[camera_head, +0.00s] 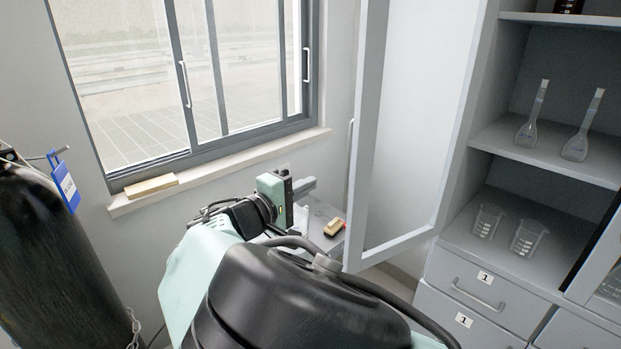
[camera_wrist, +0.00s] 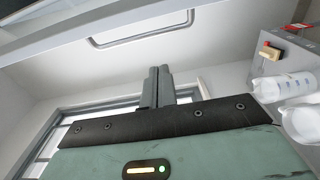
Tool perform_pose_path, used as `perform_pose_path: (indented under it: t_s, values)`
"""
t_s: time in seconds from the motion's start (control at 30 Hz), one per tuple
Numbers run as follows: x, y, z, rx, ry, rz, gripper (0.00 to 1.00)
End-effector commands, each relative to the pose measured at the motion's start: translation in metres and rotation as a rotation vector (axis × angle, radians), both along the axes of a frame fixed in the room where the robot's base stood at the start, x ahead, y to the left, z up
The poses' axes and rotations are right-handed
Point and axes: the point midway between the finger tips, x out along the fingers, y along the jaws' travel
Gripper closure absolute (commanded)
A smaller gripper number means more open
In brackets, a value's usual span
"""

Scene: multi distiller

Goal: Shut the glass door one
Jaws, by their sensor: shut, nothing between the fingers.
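The glass door (camera_head: 367,120) of the cabinet stands open, swung out to the left of the shelves, with a grey frame around a pale pane. Its long handle (camera_head: 349,160) is on the outer side of the free edge. In the wrist view the handle (camera_wrist: 140,42) crosses the top of the picture beneath a grey frame bar. My gripper (camera_head: 308,185) is left of the door, at about the height of its lower part. Its fingers (camera_wrist: 159,82) are together with nothing between them, and appear apart from the handle.
The cabinet shelf (camera_head: 490,245) holds beakers, with flasks above and drawers (camera_head: 480,290) below. A window (camera_head: 200,80) and dark cylinder (camera_head: 50,260) stand left.

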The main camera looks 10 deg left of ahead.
Motion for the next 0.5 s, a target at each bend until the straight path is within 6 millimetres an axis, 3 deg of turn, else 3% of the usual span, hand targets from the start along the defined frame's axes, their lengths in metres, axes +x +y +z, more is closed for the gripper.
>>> perform_pose_path:
  t_s: [0.37, 0.5]
  values:
    - [0.064, -0.047, 0.004, -0.002, 0.003, -0.005, 1.0]
    - [0.043, -0.055, 0.004, -0.002, 0.004, -0.001, 1.0]
